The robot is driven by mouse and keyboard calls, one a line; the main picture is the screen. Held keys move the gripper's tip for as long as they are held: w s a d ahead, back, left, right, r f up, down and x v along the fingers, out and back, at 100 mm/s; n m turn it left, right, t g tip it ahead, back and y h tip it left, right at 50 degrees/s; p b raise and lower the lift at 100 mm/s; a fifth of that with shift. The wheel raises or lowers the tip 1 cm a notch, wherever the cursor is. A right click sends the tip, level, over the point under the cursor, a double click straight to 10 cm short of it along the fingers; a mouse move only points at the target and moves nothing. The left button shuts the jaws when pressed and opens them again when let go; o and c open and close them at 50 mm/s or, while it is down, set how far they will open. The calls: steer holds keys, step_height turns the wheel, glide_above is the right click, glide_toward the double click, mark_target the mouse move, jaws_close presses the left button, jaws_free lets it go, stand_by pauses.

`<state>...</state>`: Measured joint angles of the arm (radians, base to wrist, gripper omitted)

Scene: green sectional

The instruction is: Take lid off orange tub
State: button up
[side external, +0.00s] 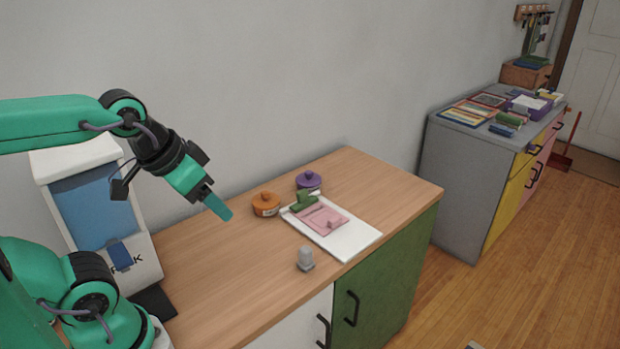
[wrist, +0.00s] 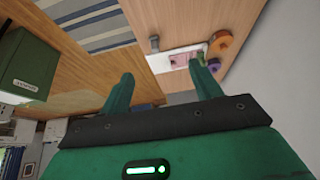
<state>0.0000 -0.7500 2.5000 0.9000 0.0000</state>
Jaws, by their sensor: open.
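The orange tub (side external: 266,208) stands on the wooden counter near the wall. Its orange lid (side external: 265,198) with a round knob sits on top. In the wrist view the orange lid (wrist: 221,42) shows at the upper right, beyond the fingertips. My gripper (side external: 219,207) is in the air above the counter, to the left of the tub and apart from it. In the wrist view my gripper (wrist: 160,85) has its two green fingers spread wide with nothing between them.
A purple-lidded tub (side external: 308,181) stands behind and right of the orange one. A white board (side external: 352,241) with a pink slab (side external: 322,217) and a green roller (side external: 303,201) lies close to its right. A small grey object (side external: 305,259) stands near the front edge. The counter's front left is clear.

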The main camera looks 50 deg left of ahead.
steer(key=o, duration=0.7)
steer(key=g, duration=0.5)
glide_above(265, 192)
steer(key=f, duration=1.3)
steer(key=shift+s+d+f, duration=0.1)
steer(key=shift+s+d, duration=0.05)
steer(key=shift+d, duration=0.15)
steer(key=shift+a+f+g, duration=0.3)
steer(key=shift+a+f, duration=0.05)
steer(key=shift+f, duration=1.35)
